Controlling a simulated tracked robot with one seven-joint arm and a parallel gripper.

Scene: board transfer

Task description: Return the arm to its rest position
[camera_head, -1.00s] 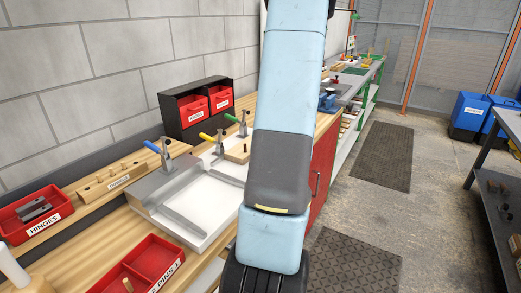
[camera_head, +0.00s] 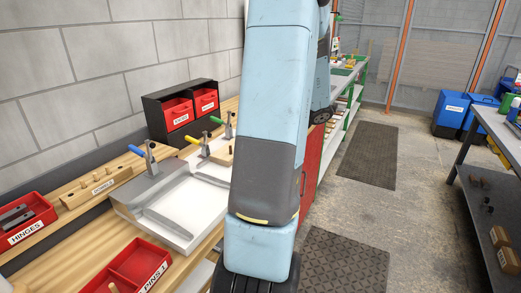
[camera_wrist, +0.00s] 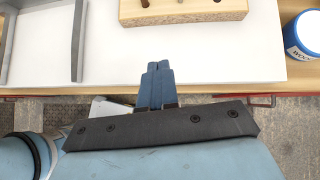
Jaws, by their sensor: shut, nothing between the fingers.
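My arm (camera_head: 272,110) fills the middle of the head view, a light blue upper part with a grey band, standing in front of the workbench. My gripper is hidden in the head view. In the wrist view my gripper (camera_wrist: 155,72) shows two dark blue fingers side by side and shut, with nothing between them. The fingertips lie in the picture over the white surface (camera_wrist: 115,50), below a wooden block with holes (camera_wrist: 205,10). No contact with either can be made out.
The bench holds a white fixture tray (camera_head: 190,208), a red hinges bin (camera_head: 25,222), a red pins bin (camera_head: 140,262) and a black drawer unit (camera_head: 158,118). A blue-and-white tub (camera_wrist: 305,35) shows in the wrist view. A dark shelf stands right (camera_head: 490,215).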

